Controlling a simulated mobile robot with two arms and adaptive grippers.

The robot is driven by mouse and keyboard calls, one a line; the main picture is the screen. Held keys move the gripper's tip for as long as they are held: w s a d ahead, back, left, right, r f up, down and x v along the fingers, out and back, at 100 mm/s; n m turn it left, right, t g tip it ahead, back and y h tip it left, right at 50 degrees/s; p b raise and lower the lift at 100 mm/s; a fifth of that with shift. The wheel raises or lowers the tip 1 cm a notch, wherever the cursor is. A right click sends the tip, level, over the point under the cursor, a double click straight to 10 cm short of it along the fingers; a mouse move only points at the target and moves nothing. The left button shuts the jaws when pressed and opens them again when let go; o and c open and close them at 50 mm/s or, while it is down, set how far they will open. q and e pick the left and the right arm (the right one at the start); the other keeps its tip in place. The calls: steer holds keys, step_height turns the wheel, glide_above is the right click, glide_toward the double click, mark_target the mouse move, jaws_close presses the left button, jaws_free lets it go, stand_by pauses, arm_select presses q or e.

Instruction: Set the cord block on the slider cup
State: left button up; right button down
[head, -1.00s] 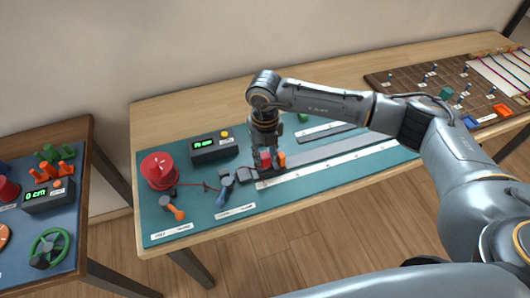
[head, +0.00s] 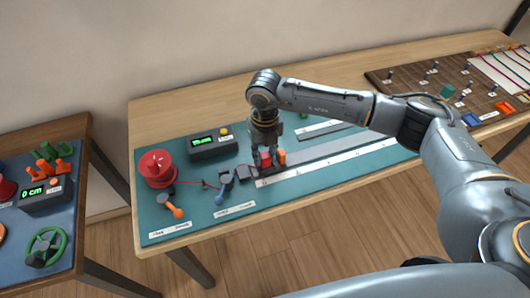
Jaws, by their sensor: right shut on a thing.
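My right gripper (head: 267,153) points down over the near left end of the pale rail (head: 345,150) on the teal mat. It is shut on a small red block (head: 266,159), which I take for the cord block. The block is at a dark slider part on the rail, probably the slider cup (head: 265,171). The fingers partly hide the contact, so I cannot tell whether the block is seated. An orange piece (head: 281,157) stands just right of the block. My left gripper is not in view.
A red spool (head: 157,167) stands left, with red cord running right. A blue-handled lever (head: 224,188), an orange-handled lever (head: 173,206) and a display box (head: 213,144) are nearby. A pegged brown board (head: 430,85) is far right. A separate table (head: 85,128) stands left.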

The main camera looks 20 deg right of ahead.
steer(key=shift+f, duration=0.15)
steer(key=shift+f+b, duration=0.4)
steer(key=shift+b, duration=0.05)
steer(key=c, duration=1)
jaws_free()
steer(key=shift+r, duration=0.1)
steer(key=shift+r, duration=0.1)
steer(key=shift+r+p, duration=2.45)
steer(key=shift+r, duration=1.5)
